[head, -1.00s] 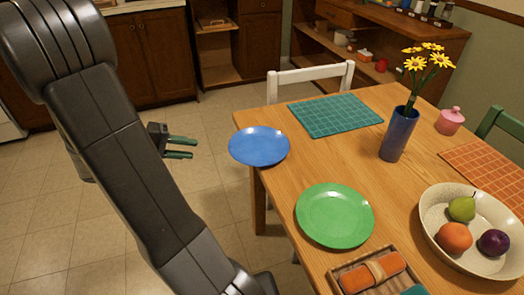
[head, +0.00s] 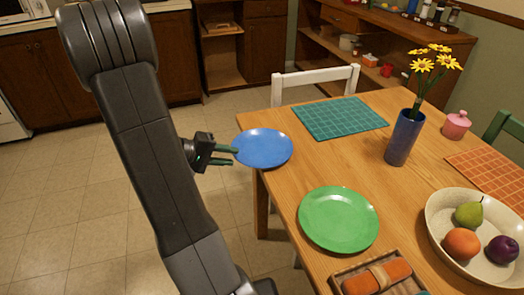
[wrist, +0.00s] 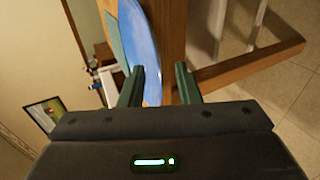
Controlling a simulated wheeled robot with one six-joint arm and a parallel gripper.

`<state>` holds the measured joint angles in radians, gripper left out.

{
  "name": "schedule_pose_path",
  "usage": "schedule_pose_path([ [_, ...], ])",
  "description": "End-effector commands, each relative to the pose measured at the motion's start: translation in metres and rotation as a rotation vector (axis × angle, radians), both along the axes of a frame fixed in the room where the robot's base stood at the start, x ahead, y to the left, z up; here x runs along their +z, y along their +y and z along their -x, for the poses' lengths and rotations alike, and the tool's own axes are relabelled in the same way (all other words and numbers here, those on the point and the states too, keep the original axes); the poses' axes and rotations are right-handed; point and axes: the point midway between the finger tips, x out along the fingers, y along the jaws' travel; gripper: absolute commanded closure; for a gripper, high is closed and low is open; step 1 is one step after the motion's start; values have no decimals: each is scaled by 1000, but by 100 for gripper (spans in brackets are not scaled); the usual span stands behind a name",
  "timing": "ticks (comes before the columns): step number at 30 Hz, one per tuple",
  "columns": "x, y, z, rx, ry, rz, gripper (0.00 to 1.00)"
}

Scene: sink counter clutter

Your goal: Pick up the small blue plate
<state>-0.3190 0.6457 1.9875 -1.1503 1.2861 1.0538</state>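The small blue plate (head: 265,148) lies at the table's left corner, its left rim sticking out past the edge. My gripper (head: 234,156) is just left of that rim, its fingers pointing right toward it. In the wrist view, my gripper (wrist: 160,72) is open, with a gap between its two green fingers. The blue plate (wrist: 142,45) shows there edge-on, just beyond and partly behind the left finger. I cannot tell whether the fingertips touch the rim. Nothing is held.
The wooden table (head: 300,172) also bears a green plate (head: 338,218), a teal placemat (head: 340,118), a blue vase (head: 404,138) with yellow flowers, a fruit bowl (head: 433,215) and a wooden tray (head: 340,284). A white chair (head: 315,77) stands behind. The floor left of the table is clear.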

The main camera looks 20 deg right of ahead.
Motion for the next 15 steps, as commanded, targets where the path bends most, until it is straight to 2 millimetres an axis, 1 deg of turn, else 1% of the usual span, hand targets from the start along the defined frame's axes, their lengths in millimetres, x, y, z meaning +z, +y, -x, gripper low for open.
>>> schedule_pose_path([
  [1,-3,-7,0,-3,1,0,70],
  [5,-7,-15,-1,-2,1,0,70],
  [13,-7,-16,-1,1,0,0,70],
  [15,-7,-16,-1,1,0,0,84],
])
